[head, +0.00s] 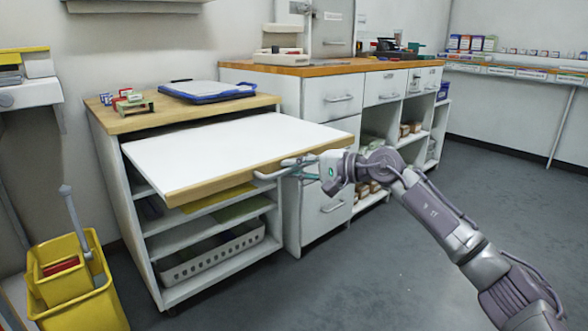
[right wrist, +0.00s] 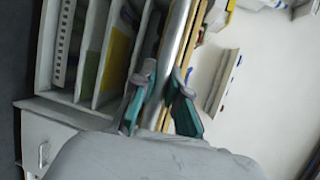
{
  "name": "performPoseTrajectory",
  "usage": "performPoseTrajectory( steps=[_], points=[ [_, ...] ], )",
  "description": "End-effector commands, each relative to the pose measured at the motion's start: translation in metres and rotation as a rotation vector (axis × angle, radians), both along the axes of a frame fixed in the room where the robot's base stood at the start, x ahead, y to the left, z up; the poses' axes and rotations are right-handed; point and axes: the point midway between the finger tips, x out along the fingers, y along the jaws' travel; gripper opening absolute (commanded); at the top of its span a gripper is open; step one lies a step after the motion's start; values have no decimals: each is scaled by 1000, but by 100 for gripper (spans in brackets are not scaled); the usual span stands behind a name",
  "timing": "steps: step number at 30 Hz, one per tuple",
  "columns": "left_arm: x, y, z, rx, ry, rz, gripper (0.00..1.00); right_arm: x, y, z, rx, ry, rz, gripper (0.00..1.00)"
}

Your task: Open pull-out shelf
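The pull-out shelf (head: 235,147) is a white board with a wooden front edge. It stands well out from the low white cabinet (head: 138,222), below the wooden top. A metal bar handle (head: 265,177) is on its front edge, towards the right end. My right gripper (head: 300,169) is at this handle. In the right wrist view, the handle (right wrist: 178,45) runs between the two teal-padded fingers (right wrist: 163,88), which sit close on both sides of it. My left gripper is in neither view.
A blue-rimmed tray (head: 208,91) and small boxes (head: 130,101) lie on the cabinet top. A basket (head: 213,252) is on the bottom shelf. A yellow mop bucket (head: 75,285) stands at the left. A drawer unit (head: 330,98) adjoins at the right. The floor in front is clear.

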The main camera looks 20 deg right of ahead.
Motion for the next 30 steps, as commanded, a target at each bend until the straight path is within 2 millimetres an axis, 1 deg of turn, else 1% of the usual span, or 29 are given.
performPoseTrajectory(
  steps=[1,5,6,14,17,20,30],
  points=[
    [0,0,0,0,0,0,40,0,0,0,0,0,-1,16],
    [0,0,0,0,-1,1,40,0,0,0,0,0,-1,38],
    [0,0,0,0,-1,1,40,0,0,0,0,0,-1,39],
    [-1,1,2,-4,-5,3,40,0,-1,0,0,0,-1,39],
    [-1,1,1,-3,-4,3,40,-4,-5,1,-1,-1,-3,39],
    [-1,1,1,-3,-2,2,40,-14,-15,3,-1,0,-4,39],
    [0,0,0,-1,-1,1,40,-65,-62,15,-3,3,-4,39]
  ],
)
